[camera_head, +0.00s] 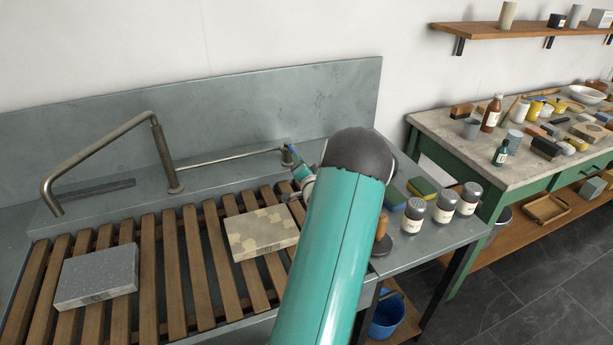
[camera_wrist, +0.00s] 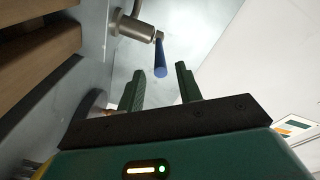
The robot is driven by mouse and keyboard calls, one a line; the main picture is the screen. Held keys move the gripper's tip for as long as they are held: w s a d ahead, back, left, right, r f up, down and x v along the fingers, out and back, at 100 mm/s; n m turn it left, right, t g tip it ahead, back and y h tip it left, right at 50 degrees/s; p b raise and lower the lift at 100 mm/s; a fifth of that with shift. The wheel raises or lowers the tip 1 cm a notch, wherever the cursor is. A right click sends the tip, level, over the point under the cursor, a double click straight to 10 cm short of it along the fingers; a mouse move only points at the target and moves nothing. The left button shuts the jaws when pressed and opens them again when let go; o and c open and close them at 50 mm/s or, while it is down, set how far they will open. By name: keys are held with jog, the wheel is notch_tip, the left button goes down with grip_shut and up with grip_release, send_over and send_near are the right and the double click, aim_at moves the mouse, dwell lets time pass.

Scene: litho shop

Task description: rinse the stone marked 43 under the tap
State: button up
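A grey speckled stone (camera_head: 97,275) lies flat on the left of the slatted wooden rack. A beige patterned stone (camera_head: 262,232) lies further right. Both have small marks on their front edges that I cannot read, so I cannot tell which is 43. The tap (camera_head: 100,152) bends left, its spout end behind and above the grey stone; no water shows. Its blue lever (camera_wrist: 160,58) is at the right end of the pipe. My gripper (camera_wrist: 159,72) is open and empty, the lever just beyond and between its fingertips. In the head view my arm mostly hides the gripper.
Shaker jars (camera_head: 441,207) and sponges (camera_head: 422,188) stand on the sink's right ledge. A green bench (camera_head: 455,168) with bottles and tools is further right. A blue bucket (camera_head: 386,315) is below. The rack between the stones is clear.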

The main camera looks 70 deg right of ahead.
jog(key=v, duration=0.8)
jog(key=w+a+r+n+y, duration=0.3)
jog(key=w+a+r+n, duration=0.15)
jog(key=w+a, duration=0.5)
jog(key=w+a+r+n+y, duration=0.4)
jog(key=w+a, duration=0.3)
jog(key=w, duration=0.6)
jog(key=w+a+r+n+g+y, duration=0.1)
jog(key=w+a+r+n, duration=0.15)
jog(key=a, duration=0.65)
jog(key=w+a+r+n+y, duration=0.1)
jog(key=a+r+n, duration=0.15)
jog(key=a, duration=0.55)
jog(key=s+a+r+n+g+y, duration=0.1)
jog(key=s+a+n+y, duration=0.2)
jog(key=a, duration=1.1)
jog(key=s+a+r+n+g+y, duration=0.1)
jog(key=s+a+n+g+y, duration=0.1)
jog(key=s+a+n, duration=0.4)
jog(key=s+a+y, duration=0.1)
jog(key=s+a, duration=0.3)
jog(key=a, duration=0.5)
jog(key=shift+s, duration=0.15)
